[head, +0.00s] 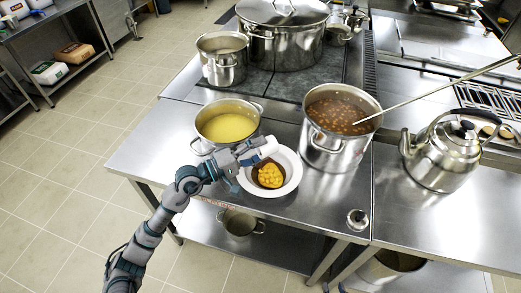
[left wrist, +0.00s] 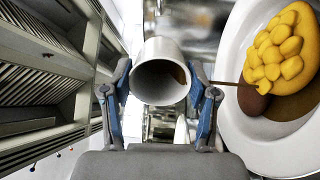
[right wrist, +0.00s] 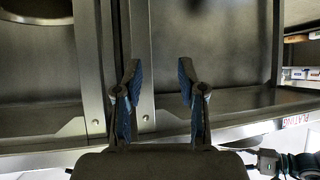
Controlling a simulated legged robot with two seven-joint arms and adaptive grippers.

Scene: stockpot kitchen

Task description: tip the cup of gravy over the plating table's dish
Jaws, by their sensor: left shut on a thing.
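My left gripper (head: 250,157) is shut on a white cup (head: 267,147) above the far-left rim of a white dish (head: 292,172). In the left wrist view the cup (left wrist: 160,60) sits between both fingers (left wrist: 160,100), tipped, with brown gravy inside along one side. A thin brown stream (left wrist: 228,83) runs from the cup towards the dish (left wrist: 240,120). Yellow lumpy food (head: 270,175) lies in the dish with brown gravy around it. My right gripper (right wrist: 160,75) is open and empty in the right wrist view; the head view does not show it.
A pot of yellow liquid (head: 228,125) stands behind the left forearm, and a pot of brown stew (head: 335,140) with a long ladle handle stands right of the dish. A kettle (head: 440,158) is further right. A small metal lidded item (head: 357,220) sits near the front edge.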

